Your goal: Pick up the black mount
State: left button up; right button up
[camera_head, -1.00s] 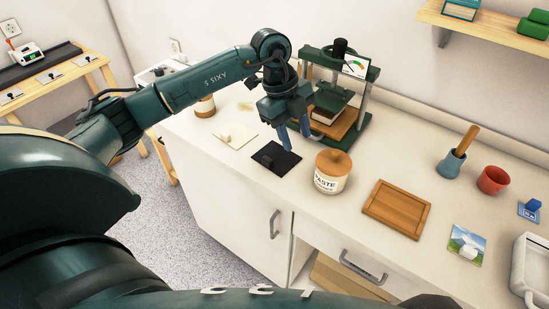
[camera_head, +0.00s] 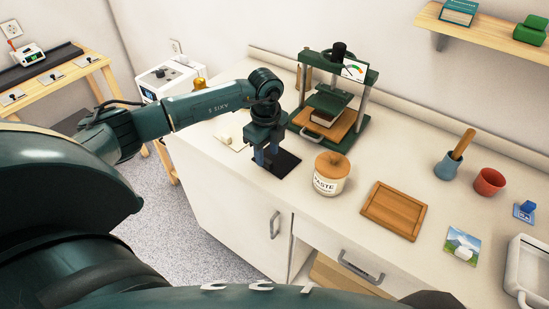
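The black mount (camera_head: 286,165) is a flat dark square lying on the white counter. My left gripper (camera_head: 267,157) is right over it, pointing down. Its two blue fingers are apart, with the tips low over the mount's left part. The raised black knob on the mount is hidden behind the gripper, and I cannot see whether the fingers touch it. My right gripper is not in view.
The paste jar (camera_head: 331,174) stands just right of the mount. A green press (camera_head: 338,95) stands behind. A wooden frame (camera_head: 395,210) lies further right.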

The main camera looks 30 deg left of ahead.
aim_at(280, 164)
pick_arm(q)
jog(key=shift+f, duration=1.3)
jog(key=shift+c, duration=0.6)
grip_shut()
